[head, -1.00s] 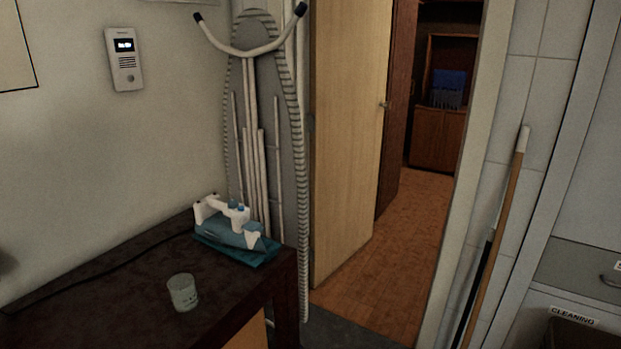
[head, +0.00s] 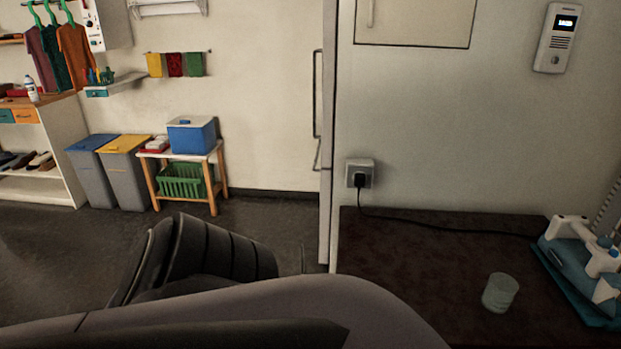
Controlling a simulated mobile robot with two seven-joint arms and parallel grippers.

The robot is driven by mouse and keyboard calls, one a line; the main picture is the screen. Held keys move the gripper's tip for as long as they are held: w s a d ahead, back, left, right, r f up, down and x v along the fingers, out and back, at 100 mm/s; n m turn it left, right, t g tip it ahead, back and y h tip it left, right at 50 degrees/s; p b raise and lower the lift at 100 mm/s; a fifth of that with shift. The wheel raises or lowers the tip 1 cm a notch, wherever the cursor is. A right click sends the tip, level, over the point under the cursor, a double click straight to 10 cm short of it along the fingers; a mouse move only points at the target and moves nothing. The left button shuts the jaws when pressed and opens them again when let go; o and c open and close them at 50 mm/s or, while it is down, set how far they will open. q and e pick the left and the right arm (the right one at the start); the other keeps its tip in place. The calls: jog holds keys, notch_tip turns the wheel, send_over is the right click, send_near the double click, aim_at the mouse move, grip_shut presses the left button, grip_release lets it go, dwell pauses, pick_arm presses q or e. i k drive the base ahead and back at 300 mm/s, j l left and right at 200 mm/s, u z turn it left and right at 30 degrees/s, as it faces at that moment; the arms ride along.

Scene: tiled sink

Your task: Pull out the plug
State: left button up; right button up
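A black plug (head: 359,181) sits in a grey wall socket (head: 360,167) just above the back left corner of the dark table. Its black cord (head: 450,226) runs right along the table's back to a blue and white iron (head: 580,250) at the right edge. Large dark parts of my own arm fill the bottom of the head view, left of and below the socket. No gripper fingers can be made out, and neither gripper is seen near the plug.
A pale cup (head: 499,292) stands on the dark table (head: 420,260). A tall white panel with a handle (head: 326,150) stands just left of the socket. Further back left are grey bins (head: 92,175) and a small wooden stand (head: 205,165). The tabletop below the socket is mostly clear.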

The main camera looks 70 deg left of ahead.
aim_at(359, 179)
jog(key=u, duration=2.05)
jog(key=i+j, duration=0.15)
jog(key=j, duration=0.25)
jog(key=i+j, duration=0.1)
jog(key=j, duration=0.3)
jog(key=i+j, duration=0.15)
jog(key=j, duration=0.2)
jog(key=i+j, duration=0.15)
jog(key=j, duration=0.25)
jog(key=j+z, duration=0.1)
jog(key=z, duration=1.8)
